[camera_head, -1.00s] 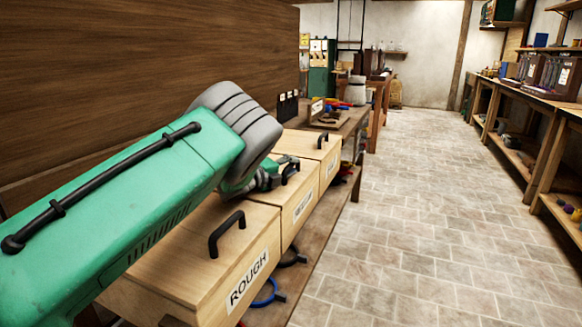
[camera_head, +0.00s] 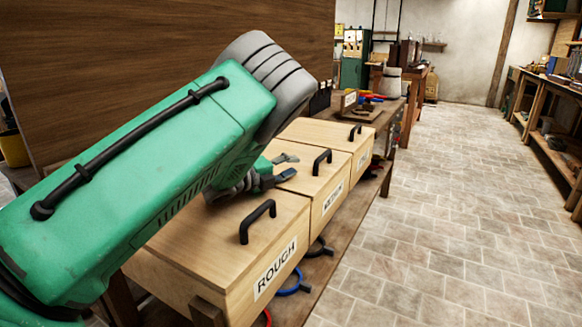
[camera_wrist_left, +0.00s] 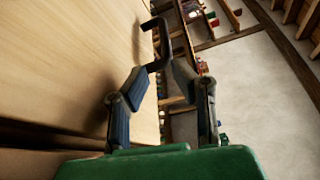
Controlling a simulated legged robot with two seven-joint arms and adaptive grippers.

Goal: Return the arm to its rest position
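My left arm, green with a grey ribbed joint, reaches in from the left in the head view. My left gripper (camera_head: 287,168) is open and empty over the wooden boxes, between the black handle (camera_head: 257,221) of the box labelled ROUGH (camera_head: 205,239) and the handle (camera_head: 322,162) of the middle box (camera_head: 331,190). In the left wrist view my left gripper (camera_wrist_left: 161,70) has its two dark fingers spread. A black handle (camera_wrist_left: 154,24) shows just ahead of the fingertips; I cannot tell how far off it is. My right gripper is in neither view.
The boxes stand in a row on a wooden bench against a brown wooden panel (camera_head: 150,60). Blue and dark rings (camera_head: 290,283) lie beside the boxes. A broad tiled floor (camera_head: 450,220) is free to the right, with workbenches (camera_head: 550,140) along the far right.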

